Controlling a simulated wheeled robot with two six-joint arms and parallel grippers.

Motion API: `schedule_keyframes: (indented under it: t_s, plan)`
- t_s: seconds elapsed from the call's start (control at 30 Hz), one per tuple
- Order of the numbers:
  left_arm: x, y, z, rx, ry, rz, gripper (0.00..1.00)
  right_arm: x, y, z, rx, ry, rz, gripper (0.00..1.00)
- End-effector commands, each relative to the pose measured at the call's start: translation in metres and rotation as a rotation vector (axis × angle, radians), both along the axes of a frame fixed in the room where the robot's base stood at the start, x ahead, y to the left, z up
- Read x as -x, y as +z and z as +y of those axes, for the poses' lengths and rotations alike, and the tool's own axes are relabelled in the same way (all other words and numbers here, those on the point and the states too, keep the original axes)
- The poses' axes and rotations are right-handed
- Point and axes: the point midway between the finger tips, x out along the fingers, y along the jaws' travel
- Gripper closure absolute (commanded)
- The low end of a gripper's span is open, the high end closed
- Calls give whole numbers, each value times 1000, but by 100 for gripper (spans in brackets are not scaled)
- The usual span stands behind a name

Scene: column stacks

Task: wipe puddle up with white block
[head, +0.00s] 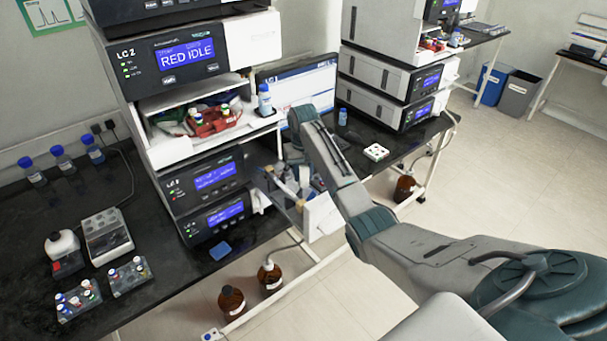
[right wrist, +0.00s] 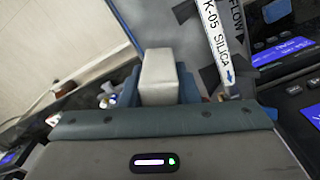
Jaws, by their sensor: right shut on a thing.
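The white block (right wrist: 160,76) stands out between the blue fingers of my right gripper (right wrist: 160,92) in the right wrist view. The gripper is shut on it. In the head view my right gripper (head: 288,188) is beside the open side of the left instrument stack, partly hidden by my own arm. I cannot make out the block clearly there. A white tube labelled silica (right wrist: 216,40) is close to the right of the block in the right wrist view. I cannot make out a puddle in either view. My left gripper is not in view.
The left instrument stack (head: 180,62) stands on a black bench (head: 150,300). A small blue pad (head: 220,251) lies near the bench edge. Vial racks (head: 130,275) and a tube block (head: 105,236) stand at left. Brown bottles (head: 231,301) are on the floor.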

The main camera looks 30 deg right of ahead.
Motion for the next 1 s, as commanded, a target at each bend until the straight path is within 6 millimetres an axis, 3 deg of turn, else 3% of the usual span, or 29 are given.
schedule_keyframes:
  t_s: [0.07,0.6,1.0]
  plan:
    - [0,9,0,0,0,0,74,0,13,0,1,0,-2,84]
    - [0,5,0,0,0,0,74,-1,64,0,1,0,-2,84]
    - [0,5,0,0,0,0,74,0,75,0,0,0,0,84]
